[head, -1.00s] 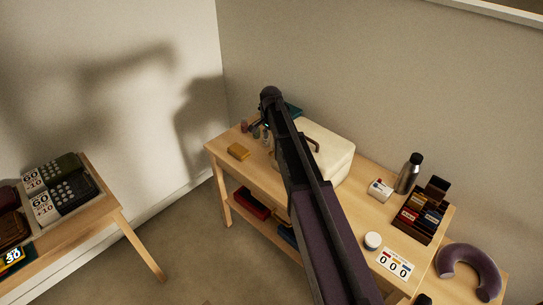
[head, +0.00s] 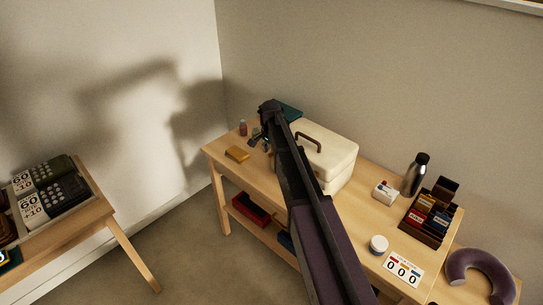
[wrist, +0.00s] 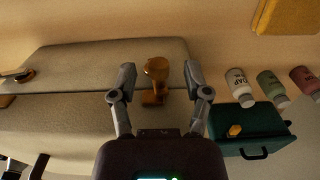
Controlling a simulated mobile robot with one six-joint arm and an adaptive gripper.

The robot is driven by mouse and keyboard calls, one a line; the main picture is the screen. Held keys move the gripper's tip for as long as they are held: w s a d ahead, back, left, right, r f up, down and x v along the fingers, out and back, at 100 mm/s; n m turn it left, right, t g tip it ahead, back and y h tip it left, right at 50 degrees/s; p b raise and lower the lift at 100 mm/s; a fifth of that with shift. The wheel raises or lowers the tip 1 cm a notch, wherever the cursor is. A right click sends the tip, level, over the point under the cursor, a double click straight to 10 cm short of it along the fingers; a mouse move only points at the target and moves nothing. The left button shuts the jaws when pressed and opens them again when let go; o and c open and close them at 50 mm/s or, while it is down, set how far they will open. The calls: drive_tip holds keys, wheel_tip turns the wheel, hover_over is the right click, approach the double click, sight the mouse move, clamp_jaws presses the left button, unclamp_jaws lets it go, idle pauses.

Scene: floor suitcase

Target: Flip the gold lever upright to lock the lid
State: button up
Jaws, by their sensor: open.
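The cream case (head: 338,158) stands shut on the wooden table, its brown handle (head: 308,142) on top. In the wrist view the case (wrist: 80,125) shows its front with a lid seam across it. The gold lever (wrist: 157,70) sits at that seam, its broad head pointing to the picture's top, away from the lid's handle. My gripper (wrist: 159,80) is open, one finger on each side of the lever, with a gap visible on both sides. In the head view my arm hides the lever and most of the gripper.
A green case (wrist: 250,131) and several small bottles (wrist: 240,88) stand close beside my gripper. A yellow block (head: 237,154), flask (head: 415,174) and dark organizer (head: 431,213) are on the table.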

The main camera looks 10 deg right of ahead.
drive_tip(key=shift+f, duration=0.1)
idle(0.3)
clamp_jaws()
drive_tip(key=shift+s, duration=0.15)
drive_tip(key=shift+s+d+t+y, duration=0.2)
drive_tip(key=shift+s+t+y, duration=0.1)
drive_tip(key=shift+t, duration=0.2)
drive_tip(key=shift+s+d+t+y, duration=0.1)
drive_tip(key=shift+d+t+y, duration=0.05)
drive_tip(key=shift+t+y, duration=0.3)
